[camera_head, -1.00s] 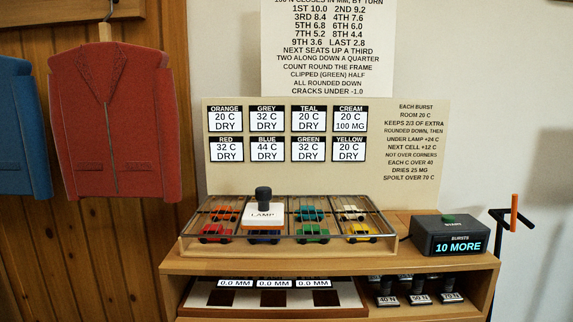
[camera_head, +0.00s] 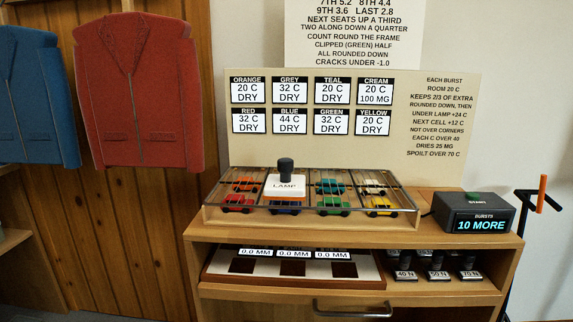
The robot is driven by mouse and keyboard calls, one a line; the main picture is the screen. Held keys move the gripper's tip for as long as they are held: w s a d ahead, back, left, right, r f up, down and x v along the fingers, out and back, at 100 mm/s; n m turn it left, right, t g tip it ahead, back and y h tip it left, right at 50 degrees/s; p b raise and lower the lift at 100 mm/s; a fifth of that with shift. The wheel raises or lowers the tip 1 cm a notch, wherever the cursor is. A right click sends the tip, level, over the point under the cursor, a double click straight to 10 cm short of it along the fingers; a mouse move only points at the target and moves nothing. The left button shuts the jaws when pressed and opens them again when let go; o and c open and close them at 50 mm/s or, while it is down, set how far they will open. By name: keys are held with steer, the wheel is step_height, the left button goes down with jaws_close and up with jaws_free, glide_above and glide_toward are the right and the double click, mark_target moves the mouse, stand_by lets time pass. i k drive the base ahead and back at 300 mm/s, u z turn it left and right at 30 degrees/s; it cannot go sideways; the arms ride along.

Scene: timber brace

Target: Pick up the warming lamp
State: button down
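The warming lamp (camera_head: 285,184) is a white block marked LAMP with a black knob on top. It sits on the clear-topped tray (camera_head: 213,217), over the second column from the left, above the blue car (camera_head: 285,209), which it partly hides. Red (camera_head: 237,204), green (camera_head: 333,206) and yellow (camera_head: 381,206) cars share the front row. Orange (camera_head: 246,185), teal (camera_head: 330,187) and cream (camera_head: 372,188) cars are in the back row. The grey car's place is hidden behind the lamp. My gripper is not in view.
A dark START box (camera_head: 474,213) reading 10 MORE stands right of the tray. A board (camera_head: 440,120) with temperature labels rises behind. A lower shelf holds a board with dark squares (camera_head: 293,268) and several weights (camera_head: 437,270). Red (camera_head: 140,90) and blue (camera_head: 35,95) jackets hang left.

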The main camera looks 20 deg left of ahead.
mark_target(285, 186)
steer(key=z, duration=1.35)
steer(key=i, duration=0.75)
steer(key=u, duration=3.15)
